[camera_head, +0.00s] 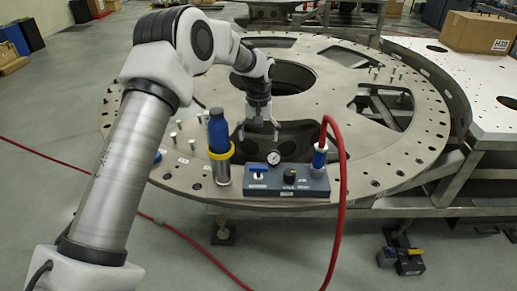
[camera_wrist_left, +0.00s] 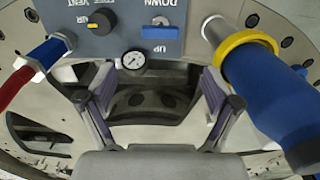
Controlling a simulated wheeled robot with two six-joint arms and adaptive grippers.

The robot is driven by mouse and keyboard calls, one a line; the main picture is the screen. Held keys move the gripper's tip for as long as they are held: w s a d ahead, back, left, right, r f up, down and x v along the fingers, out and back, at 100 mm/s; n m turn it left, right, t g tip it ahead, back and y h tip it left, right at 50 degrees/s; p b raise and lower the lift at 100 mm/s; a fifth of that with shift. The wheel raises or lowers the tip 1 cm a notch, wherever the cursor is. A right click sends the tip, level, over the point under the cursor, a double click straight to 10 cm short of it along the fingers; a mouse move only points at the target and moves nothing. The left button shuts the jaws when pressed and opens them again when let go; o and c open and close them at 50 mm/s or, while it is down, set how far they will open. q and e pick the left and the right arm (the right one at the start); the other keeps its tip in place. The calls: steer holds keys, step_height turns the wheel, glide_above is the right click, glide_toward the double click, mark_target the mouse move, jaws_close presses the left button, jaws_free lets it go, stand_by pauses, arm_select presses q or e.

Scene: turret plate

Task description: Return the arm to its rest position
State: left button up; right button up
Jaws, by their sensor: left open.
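My left arm comes in from the left in the head view. Its left gripper (camera_head: 259,129) hangs pointing down over the turret plate (camera_head: 408,150), behind the grey control box (camera_head: 300,184). In the left wrist view the two fingers of the gripper (camera_wrist_left: 158,95) stand wide apart with nothing between them. A pressure gauge (camera_wrist_left: 133,60) and the control box (camera_wrist_left: 120,35) lie beyond the fingertips. The right gripper is not in view.
A blue-topped cylinder with a yellow ring (camera_head: 219,140) stands left of the box, close to my gripper. A red hose (camera_head: 341,190) rises from a blue-and-white fitting (camera_head: 319,158) on the box. A cardboard box (camera_head: 478,32) sits at the upper right. Several pins stand on the plate.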

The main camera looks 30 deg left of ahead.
arm_select(q)
steer(key=shift+w+r, duration=0.1)
steer(key=shift+r, duration=0.05)
stand_by(0.3)
